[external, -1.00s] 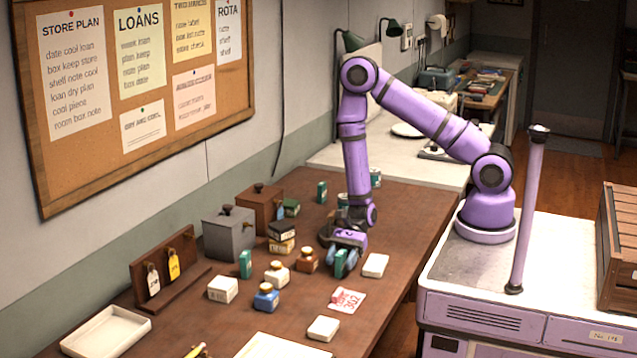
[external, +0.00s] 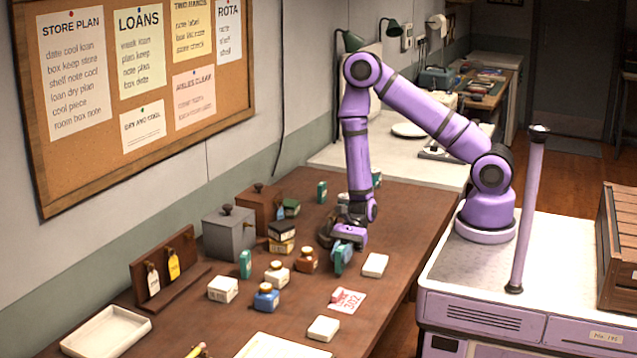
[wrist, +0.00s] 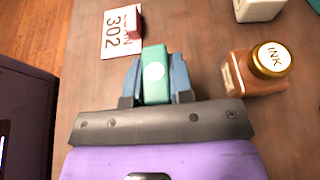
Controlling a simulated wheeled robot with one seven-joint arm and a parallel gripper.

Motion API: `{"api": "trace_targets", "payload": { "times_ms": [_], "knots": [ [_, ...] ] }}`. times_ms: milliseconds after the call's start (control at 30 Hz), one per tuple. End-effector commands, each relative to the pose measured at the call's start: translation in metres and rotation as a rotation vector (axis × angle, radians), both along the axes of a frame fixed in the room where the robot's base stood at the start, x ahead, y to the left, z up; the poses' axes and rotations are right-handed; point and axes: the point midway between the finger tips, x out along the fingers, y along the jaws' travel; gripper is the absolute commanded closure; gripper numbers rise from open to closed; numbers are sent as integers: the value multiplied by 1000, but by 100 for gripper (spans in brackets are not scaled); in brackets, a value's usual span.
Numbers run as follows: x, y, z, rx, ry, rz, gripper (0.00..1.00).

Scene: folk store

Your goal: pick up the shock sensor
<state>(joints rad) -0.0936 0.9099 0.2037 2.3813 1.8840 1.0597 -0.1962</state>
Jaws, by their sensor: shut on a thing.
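A small green block with a round white spot (wrist: 155,76) stands between the blue fingers of my gripper (wrist: 155,80) in the wrist view. It looks like the shock sensor, though no readable name shows on it. My gripper (external: 343,252) is shut on it, with a finger against each side. In the external view, the green block (external: 338,265) shows low at the fingertips, at or close to the table top. Any gap beneath it cannot be told.
A brown ink bottle (wrist: 256,72) stands close to the right of my gripper in the wrist view. A white card marked 302 (wrist: 108,32) lies ahead. A white box (external: 375,265) sits beside the gripper. Another green box (external: 246,263) and several bottles stand on the brown table (external: 400,215).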

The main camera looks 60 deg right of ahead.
Motion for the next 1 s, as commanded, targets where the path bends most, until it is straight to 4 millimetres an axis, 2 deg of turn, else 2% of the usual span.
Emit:
{"api": "trace_targets", "payload": {
  "times_ms": [300,500,1000],
  "knots": [
    [1,0,50,0,-5,0,100],
    [0,0,73,1,-2,0,100],
    [0,0,89,0,-2,0,100]
  ]
}}
